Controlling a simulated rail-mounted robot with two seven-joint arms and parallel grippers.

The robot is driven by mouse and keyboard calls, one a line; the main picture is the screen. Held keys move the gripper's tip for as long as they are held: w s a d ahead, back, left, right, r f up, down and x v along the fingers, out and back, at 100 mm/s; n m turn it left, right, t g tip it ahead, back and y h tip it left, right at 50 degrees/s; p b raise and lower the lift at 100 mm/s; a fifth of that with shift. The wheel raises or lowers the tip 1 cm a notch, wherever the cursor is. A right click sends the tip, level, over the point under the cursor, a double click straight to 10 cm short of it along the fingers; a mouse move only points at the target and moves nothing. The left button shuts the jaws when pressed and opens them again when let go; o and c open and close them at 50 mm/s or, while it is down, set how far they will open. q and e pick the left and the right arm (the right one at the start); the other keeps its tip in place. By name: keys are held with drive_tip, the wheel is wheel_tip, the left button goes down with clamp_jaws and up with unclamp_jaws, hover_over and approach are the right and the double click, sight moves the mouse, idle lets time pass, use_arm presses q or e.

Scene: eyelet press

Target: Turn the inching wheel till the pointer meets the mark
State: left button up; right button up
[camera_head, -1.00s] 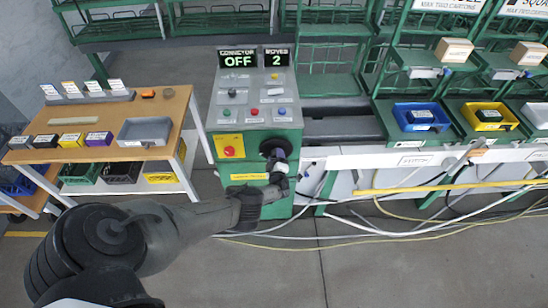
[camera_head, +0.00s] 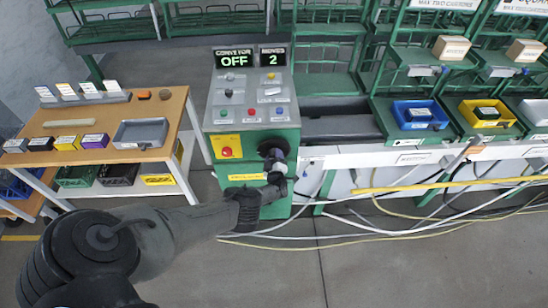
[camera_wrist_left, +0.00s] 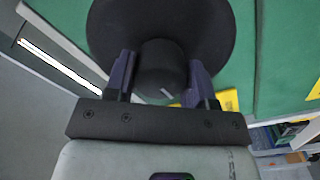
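The inching wheel (camera_head: 279,148) is a dark round wheel on the front of the green press cabinet (camera_head: 222,183). It fills the top of the left wrist view (camera_wrist_left: 215,30), with a dark round knob (camera_wrist_left: 161,65) standing out at its middle. A short white line shows on the knob's near end. My left gripper (camera_wrist_left: 161,78) has its dark purple fingers on both sides of the knob, apparently touching it; in the head view it is at the wheel (camera_head: 276,165). I cannot make out the mark. My right gripper is not in view.
Displays on the cabinet read CONVEYOR OFF (camera_head: 234,59) and MOVES 2 (camera_head: 272,57). A red button on a yellow plate (camera_head: 226,148) sits left of the wheel. A wooden table (camera_head: 100,122) stands at left. Loose cables (camera_head: 400,225) lie on the floor at right.

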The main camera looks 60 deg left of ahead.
use_arm(q)
drive_tip(key=o, duration=0.5)
drive_tip(key=shift+c, duration=0.2)
drive_tip(key=shift+s+d+r, duration=0.1)
drive_tip(key=shift+d, duration=0.1)
drive_tip(key=p+v, duration=0.7)
drive_tip(key=v, duration=0.6)
drive_tip(key=shift+d, duration=0.2)
drive_tip(key=shift+s, duration=0.1)
idle(0.3)
